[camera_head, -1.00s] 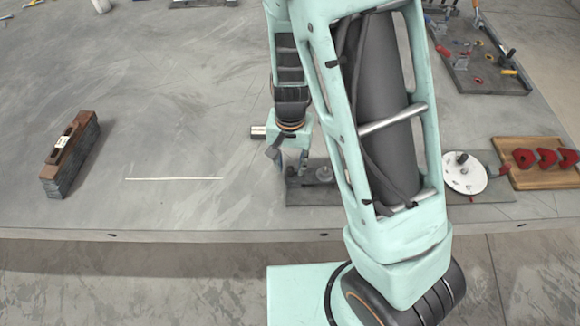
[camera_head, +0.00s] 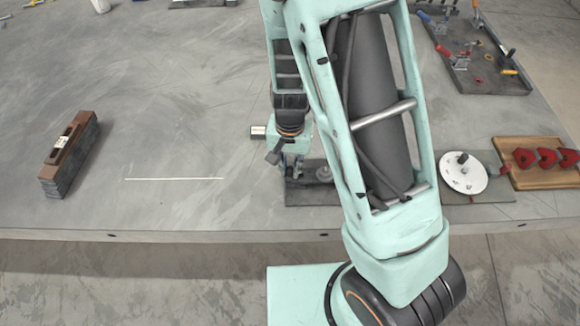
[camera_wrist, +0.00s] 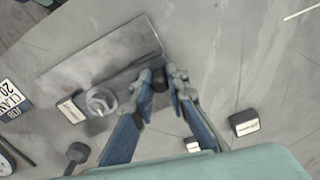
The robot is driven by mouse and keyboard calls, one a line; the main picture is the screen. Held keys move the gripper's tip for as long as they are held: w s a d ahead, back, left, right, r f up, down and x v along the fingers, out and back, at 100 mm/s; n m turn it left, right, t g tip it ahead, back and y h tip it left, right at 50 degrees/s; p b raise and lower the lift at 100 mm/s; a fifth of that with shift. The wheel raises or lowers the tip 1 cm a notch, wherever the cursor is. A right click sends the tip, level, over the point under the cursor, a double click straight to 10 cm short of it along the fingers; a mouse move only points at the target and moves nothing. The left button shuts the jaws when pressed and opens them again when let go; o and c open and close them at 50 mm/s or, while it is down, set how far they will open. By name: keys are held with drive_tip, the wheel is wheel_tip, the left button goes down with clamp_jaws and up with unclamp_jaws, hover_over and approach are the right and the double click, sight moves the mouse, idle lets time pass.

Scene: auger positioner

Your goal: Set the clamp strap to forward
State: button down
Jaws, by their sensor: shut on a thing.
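In the wrist view, a grey fixture plate (camera_wrist: 120,48) lies on the table with a round metal knob (camera_wrist: 101,101) near one edge. My gripper (camera_wrist: 159,80) is at the plate's right end, with its fingers closed about a small dark knob (camera_wrist: 159,84). In the head view, the plate (camera_head: 308,197) lies near the table's front edge, partly behind my arm. My gripper (camera_head: 291,172) is low over its left end.
A brown and grey block (camera_head: 70,155) stands at the left. A white disc (camera_head: 463,173) and a wooden board with red knobs (camera_head: 530,178) are at the right. A dark tray (camera_head: 485,80) holds several parts at the back right. The table left of my gripper is largely clear.

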sight(303, 175)
drive_tip(key=shift+d+b, duration=0.5)
drive_tip(key=shift+d, duration=1.2)
drive_tip(key=c, duration=1.9)
unclamp_jaws()
drive_tip(key=shift+d, duration=0.15)
drive_tip(key=shift+r, duration=0.1)
drive_tip(key=shift+r, duration=0.25)
wheel_tip(303, 175, up, 11)
drive_tip(key=shift+r, duration=0.2)
